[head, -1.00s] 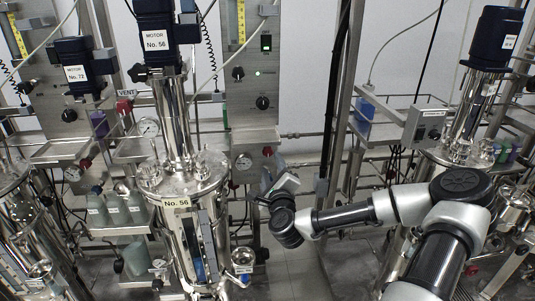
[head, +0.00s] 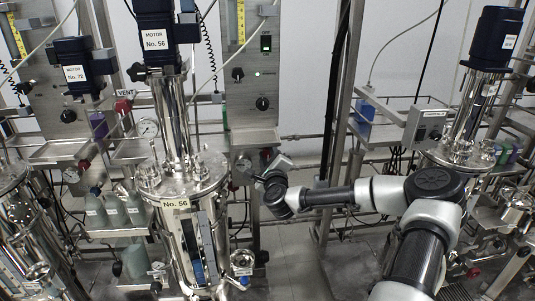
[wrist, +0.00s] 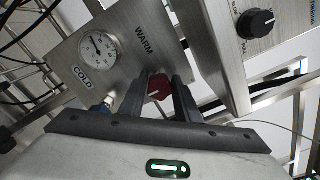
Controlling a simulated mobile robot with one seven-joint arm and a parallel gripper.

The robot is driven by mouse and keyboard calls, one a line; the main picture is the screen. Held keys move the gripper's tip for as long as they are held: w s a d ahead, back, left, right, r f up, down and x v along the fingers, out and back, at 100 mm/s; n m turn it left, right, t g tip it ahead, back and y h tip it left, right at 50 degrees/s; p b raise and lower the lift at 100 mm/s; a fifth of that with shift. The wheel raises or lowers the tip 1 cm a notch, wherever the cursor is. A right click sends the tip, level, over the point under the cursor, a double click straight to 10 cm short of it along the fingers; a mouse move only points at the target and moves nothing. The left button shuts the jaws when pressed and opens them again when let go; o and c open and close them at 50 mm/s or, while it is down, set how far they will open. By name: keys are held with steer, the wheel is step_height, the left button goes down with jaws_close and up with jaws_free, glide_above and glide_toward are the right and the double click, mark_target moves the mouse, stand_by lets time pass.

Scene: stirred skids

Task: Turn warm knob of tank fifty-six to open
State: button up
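The red warm knob (wrist: 158,87) sits on a steel panel under the WARM label in the wrist view. My gripper (wrist: 161,77) is open, with one dark finger on each side of the knob. I cannot tell whether the fingers touch it. The blue cold knob (wrist: 104,105) is partly hidden beside the left finger. In the head view, tank fifty-six (head: 178,186) is a steel vessel left of centre, marked No. 56. My gripper (head: 266,176) is right of it, against the lower panel.
A round gauge (wrist: 98,47) is on the same panel. A grey control box with a black knob (wrist: 256,23) stands close at right. Pipes and frame bars surround the panel. Bare floor (head: 290,255) shows right of the tank.

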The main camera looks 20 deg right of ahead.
steer(key=c, duration=0.5)
steer(key=shift+c, duration=0.2)
steer(key=n, duration=0.5)
steer(key=n+b, duration=0.2)
steer(key=n, duration=0.3)
steer(key=shift+f+n+b, duration=0.1)
steer(key=shift+n+b, duration=0.25)
steer(key=shift+n, duration=0.05)
steer(key=n+b, duration=0.4)
steer(key=n, duration=0.2)
steer(key=shift+n+b, duration=0.35)
steer(key=shift+n, duration=2.35)
